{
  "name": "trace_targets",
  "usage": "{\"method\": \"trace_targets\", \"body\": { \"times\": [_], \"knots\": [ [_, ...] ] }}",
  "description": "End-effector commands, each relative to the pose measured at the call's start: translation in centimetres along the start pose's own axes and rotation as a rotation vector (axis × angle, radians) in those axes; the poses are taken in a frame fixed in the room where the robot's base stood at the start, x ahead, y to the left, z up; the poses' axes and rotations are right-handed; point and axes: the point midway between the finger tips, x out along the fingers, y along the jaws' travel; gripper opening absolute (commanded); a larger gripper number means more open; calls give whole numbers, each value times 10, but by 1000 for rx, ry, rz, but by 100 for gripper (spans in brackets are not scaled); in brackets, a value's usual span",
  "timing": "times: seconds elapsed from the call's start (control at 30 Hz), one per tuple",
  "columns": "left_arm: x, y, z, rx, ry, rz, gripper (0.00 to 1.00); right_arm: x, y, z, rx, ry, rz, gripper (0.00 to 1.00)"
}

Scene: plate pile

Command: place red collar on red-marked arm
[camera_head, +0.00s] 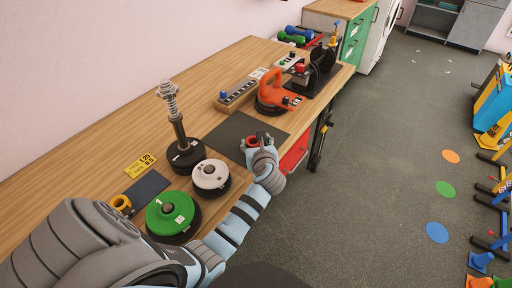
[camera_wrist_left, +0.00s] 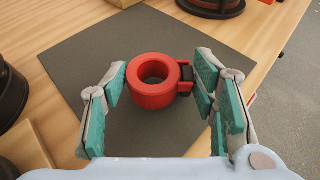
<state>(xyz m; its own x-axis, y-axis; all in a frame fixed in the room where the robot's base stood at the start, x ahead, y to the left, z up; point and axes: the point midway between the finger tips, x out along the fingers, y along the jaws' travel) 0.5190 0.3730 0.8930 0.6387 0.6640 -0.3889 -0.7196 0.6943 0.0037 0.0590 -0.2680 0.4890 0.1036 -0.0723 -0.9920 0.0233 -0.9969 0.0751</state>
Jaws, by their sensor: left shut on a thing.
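The red collar (camera_wrist_left: 152,96), a thick ring with a small black clamp at its side, is between the fingertips of my left gripper (camera_wrist_left: 160,76) in the left wrist view. The gripper is shut on it, over the dark grey mat (camera_wrist_left: 80,50). I cannot tell whether the collar touches the mat. In the head view, my left gripper (camera_head: 258,146) partly hides the collar (camera_head: 249,142). I see no clear red mark on an arm. My right gripper is not in view.
An orange-handled device (camera_head: 280,92) and a small rack (camera_head: 236,96) stand beyond the mat.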

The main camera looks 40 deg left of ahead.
Motion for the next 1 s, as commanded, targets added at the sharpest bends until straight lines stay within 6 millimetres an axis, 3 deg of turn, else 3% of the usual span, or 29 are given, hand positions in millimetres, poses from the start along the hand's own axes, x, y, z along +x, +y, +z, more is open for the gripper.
{"method": "trace_targets", "body": {
  "times": [0.73,0.77,0.87,1.0],
  "knots": [
    [7,1,-19,2,6,1,19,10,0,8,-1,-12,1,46],
    [6,1,-19,2,7,2,55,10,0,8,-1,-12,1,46],
    [6,1,-20,2,8,1,71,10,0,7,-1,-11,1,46],
    [6,0,-20,2,9,1,73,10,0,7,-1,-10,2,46]
  ]
}}
